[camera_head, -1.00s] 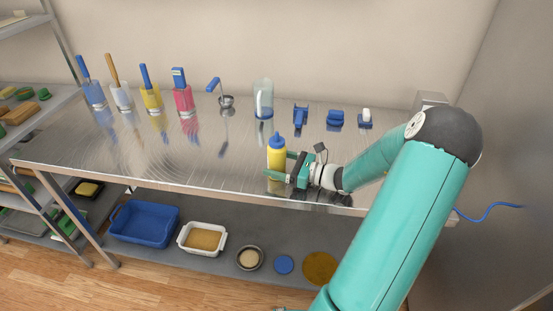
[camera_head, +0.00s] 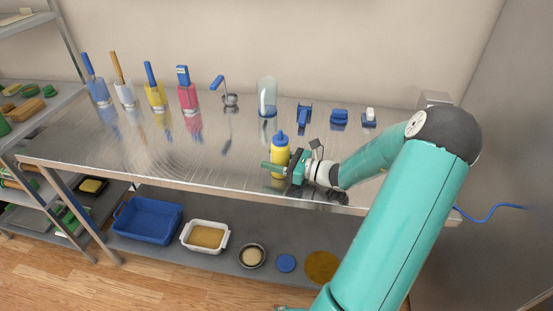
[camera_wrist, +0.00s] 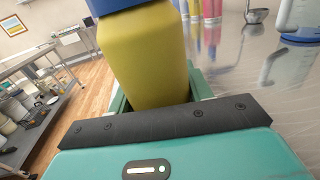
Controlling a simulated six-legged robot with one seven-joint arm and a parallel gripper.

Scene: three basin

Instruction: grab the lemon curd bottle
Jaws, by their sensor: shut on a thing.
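The lemon curd bottle is a yellow squeeze bottle (camera_head: 280,158) with a blue cap, upright near the front edge of the steel table. My gripper (camera_head: 277,165) reaches in from the right, and its teal fingers are shut on the bottle's lower body. In the wrist view the yellow bottle (camera_wrist: 147,60) stands close in front of the palm between the fingers, with the lower edge of its blue cap at the top. The bottle's base is partly hidden by the near finger, so I cannot tell whether it touches the table.
A lower shelf holds a blue basin (camera_head: 147,218) and a white basin (camera_head: 205,236). The table left of the bottle is clear.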

